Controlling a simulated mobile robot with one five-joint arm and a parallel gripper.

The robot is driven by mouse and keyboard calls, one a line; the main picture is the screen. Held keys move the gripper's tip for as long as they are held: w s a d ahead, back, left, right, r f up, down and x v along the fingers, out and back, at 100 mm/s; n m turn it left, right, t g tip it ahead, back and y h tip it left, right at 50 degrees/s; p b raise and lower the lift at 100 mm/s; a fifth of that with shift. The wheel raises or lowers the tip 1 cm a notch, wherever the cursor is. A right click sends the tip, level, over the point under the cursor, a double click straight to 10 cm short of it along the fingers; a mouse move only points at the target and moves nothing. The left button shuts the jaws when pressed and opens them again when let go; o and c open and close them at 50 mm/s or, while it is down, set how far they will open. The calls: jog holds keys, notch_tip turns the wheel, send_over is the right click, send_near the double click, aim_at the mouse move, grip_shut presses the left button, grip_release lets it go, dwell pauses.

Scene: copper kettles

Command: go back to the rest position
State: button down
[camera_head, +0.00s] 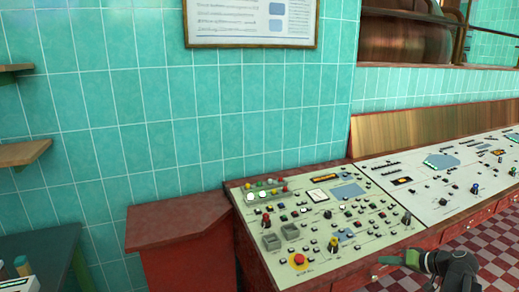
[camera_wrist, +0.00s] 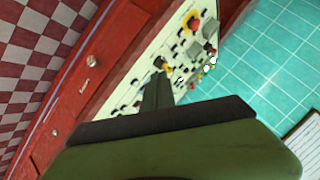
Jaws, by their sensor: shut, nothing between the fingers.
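My gripper (camera_head: 395,259) shows at the lower right of the head view, just in front of the control panel's near edge. It is shut and holds nothing. In the wrist view the dark gripper fingers (camera_wrist: 157,92) point toward the panel. The control panel (camera_head: 290,222) is a cream console with many buttons and knobs in a red frame. It also shows in the wrist view (camera_wrist: 128,92), turned on its side. I cannot tell from these views how far the fingertips are from the panel surface.
A red cabinet (camera_head: 175,220) stands left of the panel. A dark green table (camera_head: 45,247) is at the lower left. Wooden shelves (camera_head: 22,153) stick out from the tiled wall. A framed sign (camera_head: 250,40) hangs above. Checkered floor (camera_head: 490,250) is open at the right.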

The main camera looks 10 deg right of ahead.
jog(key=w+a+f+n+g+y, duration=0.1)
jog(key=w+a+n+g, duration=0.1)
jog(key=a, duration=0.8)
jog(key=w+a+f+n+g, duration=0.1)
jog(key=w+a+f+n, duration=0.15)
jog(key=a, duration=0.75)
jog(key=w+a+f+n+g+y, duration=0.1)
jog(key=w+a+g, duration=0.1)
jog(key=a, duration=0.8)
jog(key=s+a+f+n+g+h, duration=0.1)
jog(key=s+a+f+g+h, duration=0.15)
jog(key=a, duration=0.45)
jog(key=s+a+f+g+h, duration=0.1)
jog(key=s+a+f+g, duration=0.2)
jog(key=a, duration=0.4)
jog(key=s+d+m+h, duration=0.3)
jog(key=s+d+h, duration=0.1)
jog(key=d, duration=0.2)
jog(key=shift+f, duration=0.45)
jog(key=shift+m+t, duration=0.25)
